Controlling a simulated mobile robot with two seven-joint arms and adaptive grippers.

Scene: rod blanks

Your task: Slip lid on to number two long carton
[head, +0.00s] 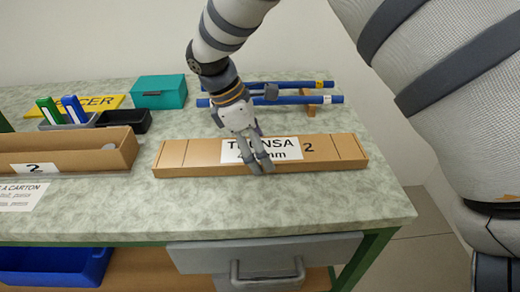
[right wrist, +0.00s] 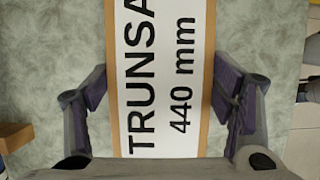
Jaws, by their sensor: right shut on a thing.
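The long brown lid (head: 335,146) carries a white label with TRUNSA, 440 mm and a figure 2. It lies level at the middle of the table, on the top or only just above it; I cannot tell which. My right gripper (head: 262,166) points down over the label and is shut across the lid's width. The right wrist view shows its fingers (right wrist: 165,95) on either side of the lid (right wrist: 206,90). The open long carton (head: 85,155), marked 2, stands to the left, cut off by the picture edge. My left gripper is out of view.
Behind the lid are blue rods (head: 290,100) on supports and a teal box (head: 159,92). A black tray (head: 125,120), green and blue upright items and a yellow SPACER sign (head: 100,102) stand behind the carton. A carton label card (head: 22,196) lies in front.

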